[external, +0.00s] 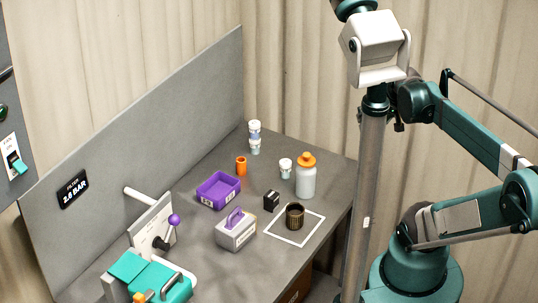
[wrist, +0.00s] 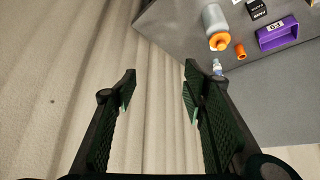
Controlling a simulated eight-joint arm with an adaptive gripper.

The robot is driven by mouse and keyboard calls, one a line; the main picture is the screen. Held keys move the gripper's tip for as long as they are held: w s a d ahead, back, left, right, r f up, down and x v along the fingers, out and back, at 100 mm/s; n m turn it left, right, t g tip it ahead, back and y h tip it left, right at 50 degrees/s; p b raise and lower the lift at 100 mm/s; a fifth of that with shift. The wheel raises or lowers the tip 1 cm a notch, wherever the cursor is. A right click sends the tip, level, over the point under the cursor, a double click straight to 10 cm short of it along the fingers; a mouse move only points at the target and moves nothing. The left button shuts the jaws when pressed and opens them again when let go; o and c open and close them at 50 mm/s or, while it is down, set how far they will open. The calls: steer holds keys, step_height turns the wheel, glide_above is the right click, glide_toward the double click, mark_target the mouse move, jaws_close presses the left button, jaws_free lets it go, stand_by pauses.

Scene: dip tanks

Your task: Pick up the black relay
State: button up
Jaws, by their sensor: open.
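The black relay (external: 271,200) is a small black block standing on the grey bench, between the purple bin and a dark ribbed cylinder. A black block with a white label (wrist: 257,9), which looks like the relay, shows at the top right edge of the wrist view, partly cut off. My gripper (wrist: 160,85) is open and empty in the wrist view, with the curtain behind its fingers, well away from the relay. In the external view the fingers are not visible; the arm runs out of the top of the picture.
A white bottle with an orange cap (external: 306,178), a white cup (external: 285,168) and the dark cylinder (external: 295,217) in a white outline stand near the relay.

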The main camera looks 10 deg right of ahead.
step_height(320, 180, up, 4)
steer(key=n+g+b, duration=0.3)
steer(key=n+g, duration=0.4)
steer(key=n, duration=0.2)
glide_above(271, 194)
step_height(271, 194, down, 27)
steer(key=shift+f, duration=0.6)
steer(key=shift+f, duration=0.1)
steer(key=shift+f, duration=1.15)
steer(key=shift+f, duration=0.1)
steer(key=shift+f, duration=2.5)
